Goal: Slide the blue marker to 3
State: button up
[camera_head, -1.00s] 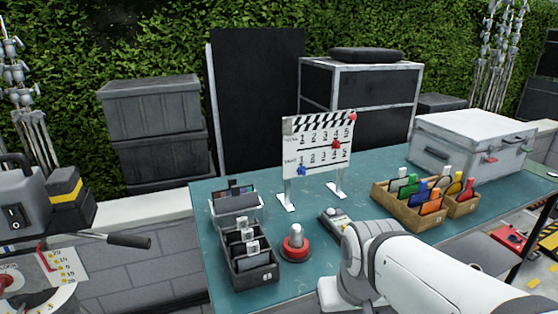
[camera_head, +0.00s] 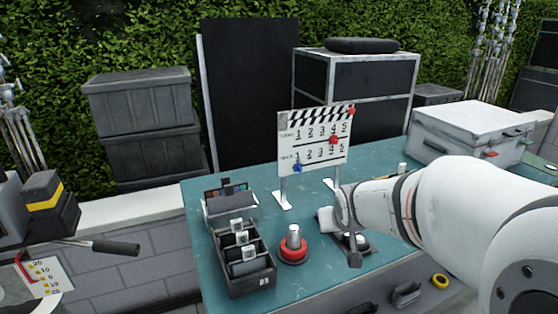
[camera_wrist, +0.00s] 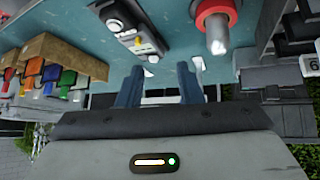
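The white clapper-style board (camera_head: 315,150) stands upright on the teal table, with two rows numbered 1 to 5. The blue marker (camera_head: 297,168) is on the lower row, at the left end under 1. A red marker (camera_head: 333,140) is on the upper row near 4. My gripper is in front of the board to the right, apart from the blue marker; my wrist hides most of it in the head view. In the wrist view my gripper (camera_wrist: 159,82) has its two dark fingers spread with nothing between them. The blue marker cannot be made out there.
A red-based button (camera_head: 293,248) and a black divided box (camera_head: 243,262) stand on the table (camera_head: 205,285) in front of the board. A grey device with a knob (camera_wrist: 125,22) lies near my gripper. A wooden box of coloured items (camera_wrist: 62,55) also shows.

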jog(key=w+n+t+y, duration=0.1)
jog(key=w+t, duration=0.4)
jog(key=w, duration=1.1)
jog(key=n+t+y, duration=0.3)
jog(key=t+y, duration=0.1)
jog(key=y, duration=0.2)
send_near(301, 168)
jog(key=w, duration=0.2)
jog(key=x, duration=0.2)
jog(key=p+x, duration=0.1)
jog(key=x, duration=0.4)
jog(key=shift+a, duration=0.35)
jog(key=shift+c, duration=0.3)
grip_shut()
